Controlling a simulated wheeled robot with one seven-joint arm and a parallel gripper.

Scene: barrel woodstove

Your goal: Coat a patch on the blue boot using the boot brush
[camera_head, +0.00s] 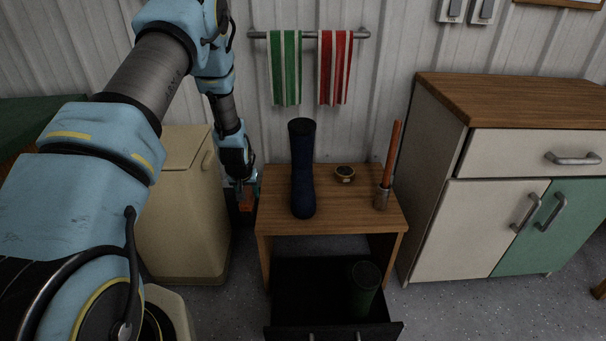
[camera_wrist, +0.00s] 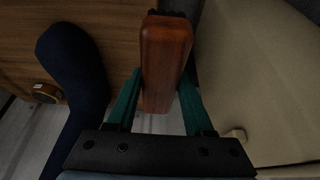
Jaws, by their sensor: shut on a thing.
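The dark blue boot (camera_head: 302,170) stands upright on the small wooden table (camera_head: 335,211), near its left side. It also shows at the left of the wrist view (camera_wrist: 76,85). My gripper (camera_head: 243,190) is beside the table's left edge, left of the boot and apart from it. Its green fingers (camera_wrist: 160,92) are shut on the boot brush (camera_wrist: 166,50), a reddish-brown wooden block with dark bristles at its far end. In the head view the brush (camera_head: 246,204) is small and partly hidden. A small round tin (camera_head: 344,174) sits right of the boot; the wrist view shows it too (camera_wrist: 46,93).
A metal holder (camera_head: 382,197) with an orange stick stands at the table's right. Below, an open black drawer (camera_head: 300,290) holds a dark green cylinder (camera_head: 364,287). A cream bin (camera_head: 180,220) stands close on the left, a cabinet (camera_head: 470,215) on the right. Towels (camera_head: 286,70) hang behind.

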